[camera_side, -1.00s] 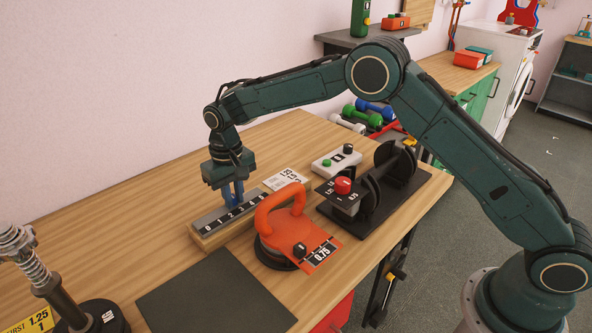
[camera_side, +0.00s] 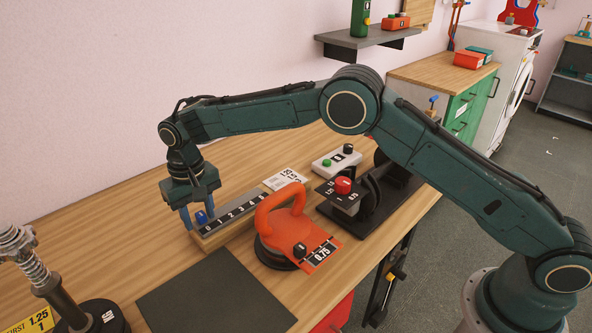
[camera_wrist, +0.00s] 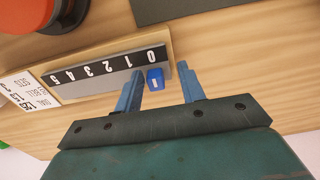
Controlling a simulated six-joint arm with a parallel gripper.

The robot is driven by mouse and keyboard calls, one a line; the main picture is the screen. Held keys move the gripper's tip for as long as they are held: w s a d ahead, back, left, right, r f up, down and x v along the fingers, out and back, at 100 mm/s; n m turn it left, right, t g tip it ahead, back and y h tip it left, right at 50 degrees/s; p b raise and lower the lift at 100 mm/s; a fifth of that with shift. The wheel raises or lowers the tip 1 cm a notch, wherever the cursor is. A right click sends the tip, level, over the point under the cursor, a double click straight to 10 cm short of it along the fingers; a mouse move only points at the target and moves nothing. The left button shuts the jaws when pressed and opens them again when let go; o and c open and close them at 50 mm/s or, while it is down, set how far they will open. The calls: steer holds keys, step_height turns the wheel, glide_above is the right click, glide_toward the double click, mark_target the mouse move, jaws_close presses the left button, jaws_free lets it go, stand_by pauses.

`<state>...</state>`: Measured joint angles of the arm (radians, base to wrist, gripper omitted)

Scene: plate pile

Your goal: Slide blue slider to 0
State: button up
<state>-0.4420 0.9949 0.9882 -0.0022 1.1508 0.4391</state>
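The blue slider (camera_side: 201,217) is a small block on the numbered rail (camera_side: 238,208), at the rail's left end in the side view. In the wrist view the blue slider (camera_wrist: 155,79) is level with the 0 mark (camera_wrist: 152,56). The rail has a black scale strip with white numbers on a wooden base. My gripper (camera_side: 199,220) is over that end with its blue fingers spread. In the wrist view my gripper (camera_wrist: 161,74) is open, one finger on each side of the slider, with a gap visible at least on the right.
An orange-handled device (camera_side: 285,225) stands just right of the rail. Behind it are a grey box with buttons (camera_side: 336,160) and a black stand with a red knob (camera_side: 343,186). A dark mat (camera_side: 215,293) lies in front. A spring device (camera_side: 40,275) stands at left.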

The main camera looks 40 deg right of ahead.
mark_target(200, 216)
steer(key=shift+d, duration=0.15)
steer(key=shift+r, duration=0.15)
step_height(200, 216, up, 14)
steer(key=shift+f, duration=0.25)
stand_by(0.5)
